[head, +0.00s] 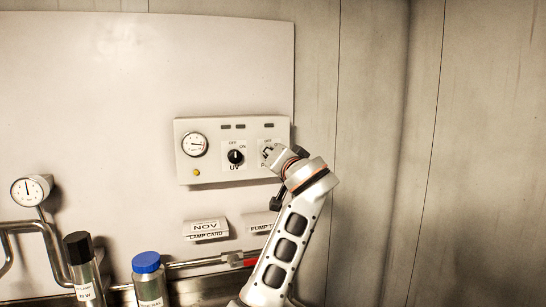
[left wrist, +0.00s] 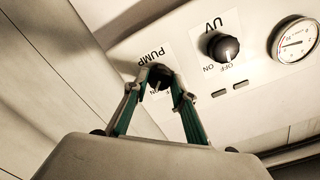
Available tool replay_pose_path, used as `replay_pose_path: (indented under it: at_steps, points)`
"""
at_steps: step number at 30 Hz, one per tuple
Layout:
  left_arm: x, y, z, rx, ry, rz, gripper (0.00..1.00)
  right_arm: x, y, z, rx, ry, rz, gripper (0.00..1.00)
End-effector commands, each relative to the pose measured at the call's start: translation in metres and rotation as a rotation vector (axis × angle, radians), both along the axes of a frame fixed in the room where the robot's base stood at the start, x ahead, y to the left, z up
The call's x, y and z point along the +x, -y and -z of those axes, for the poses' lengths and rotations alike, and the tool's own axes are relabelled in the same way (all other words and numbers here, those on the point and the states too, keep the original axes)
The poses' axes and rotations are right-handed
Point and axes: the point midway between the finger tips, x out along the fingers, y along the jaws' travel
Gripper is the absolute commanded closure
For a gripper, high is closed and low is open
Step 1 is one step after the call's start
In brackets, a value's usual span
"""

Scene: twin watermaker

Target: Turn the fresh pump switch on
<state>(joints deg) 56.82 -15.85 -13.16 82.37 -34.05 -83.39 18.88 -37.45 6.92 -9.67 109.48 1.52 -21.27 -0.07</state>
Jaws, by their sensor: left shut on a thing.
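The pump switch (left wrist: 159,77) is a black round knob on a white control panel (head: 185,165), on a plate marked PUMP. My left gripper (head: 273,154) reaches up to the panel's right end and covers most of this knob in the head view. In the left wrist view, the fingers of my left gripper (left wrist: 158,84) are shut on the knob, one on each side. An ON mark shows between the fingers. The knob's pointer is hidden, so I cannot tell its setting. My right gripper is not in view.
A black UV knob (head: 236,157) and a round gauge (head: 194,144) sit left on the panel. The wall at right is clear.

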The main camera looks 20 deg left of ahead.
Motion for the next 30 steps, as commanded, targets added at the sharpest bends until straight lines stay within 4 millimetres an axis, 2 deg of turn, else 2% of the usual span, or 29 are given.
replay_pose_path:
  at_steps: [12,29,30]
  points:
    - [0.0002,0.0006,0.0004,0.158,-0.108,0.001,0.96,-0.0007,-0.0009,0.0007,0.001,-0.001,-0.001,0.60]
    - [0.0002,0.0005,0.0002,0.181,-0.123,0.000,0.96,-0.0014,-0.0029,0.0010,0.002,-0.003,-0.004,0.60]
    - [0.0002,0.0004,0.0002,0.181,-0.123,0.000,0.64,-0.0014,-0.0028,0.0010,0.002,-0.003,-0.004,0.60]
